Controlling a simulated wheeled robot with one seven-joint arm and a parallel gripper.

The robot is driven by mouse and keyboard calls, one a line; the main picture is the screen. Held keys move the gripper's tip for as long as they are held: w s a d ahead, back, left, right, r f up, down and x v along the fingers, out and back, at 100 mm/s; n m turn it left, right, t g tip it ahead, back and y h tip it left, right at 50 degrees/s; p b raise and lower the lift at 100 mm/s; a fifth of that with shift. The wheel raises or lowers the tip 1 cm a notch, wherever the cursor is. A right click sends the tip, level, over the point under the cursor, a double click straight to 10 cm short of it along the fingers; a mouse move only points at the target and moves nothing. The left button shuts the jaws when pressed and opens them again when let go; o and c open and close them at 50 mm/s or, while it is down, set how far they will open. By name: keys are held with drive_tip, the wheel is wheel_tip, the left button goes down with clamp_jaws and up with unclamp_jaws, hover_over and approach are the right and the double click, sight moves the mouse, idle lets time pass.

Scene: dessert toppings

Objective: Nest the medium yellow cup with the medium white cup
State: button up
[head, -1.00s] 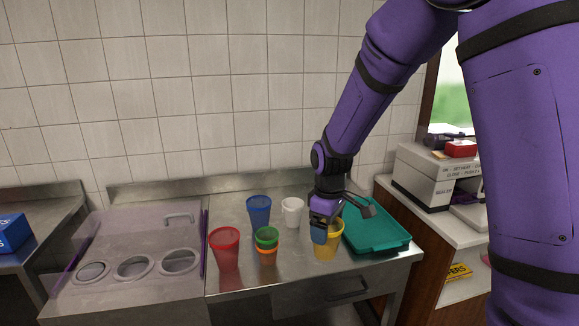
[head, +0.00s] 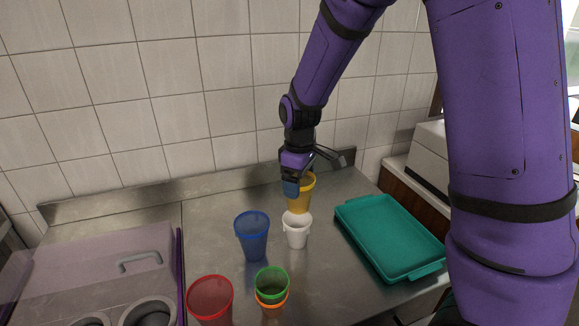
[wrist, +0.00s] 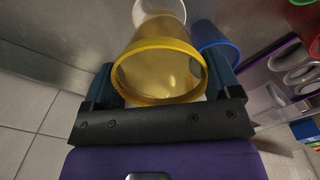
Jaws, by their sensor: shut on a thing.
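The medium yellow cup (head: 302,195) is held upright in my gripper (head: 293,187), whose fingers are shut on it near the rim. In the wrist view the yellow cup (wrist: 160,75) sits between the two dark blue fingers (wrist: 165,88), and its open mouth faces the camera. The medium white cup (head: 297,232) stands upright on the steel counter. In the head view the yellow cup's base is just above the white cup's rim; I cannot tell whether they touch. The white cup (wrist: 160,6) shows partly past the yellow cup in the wrist view.
A blue cup (head: 252,240) stands close left of the white cup. A red cup (head: 210,300) and a green cup (head: 271,281) nested in an orange one (head: 272,302) stand nearer the front. A teal tray (head: 352,234) lies to the right. The tiled wall is behind.

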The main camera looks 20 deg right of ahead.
drive_tip(key=shift+w+f, duration=0.1)
drive_tip(key=shift+w, duration=0.15)
drive_tip(key=shift+f, duration=4.7)
drive_tip(key=o, duration=0.7)
drive_tip(key=shift+o, duration=0.2)
drive_tip(key=shift+r, duration=4.5)
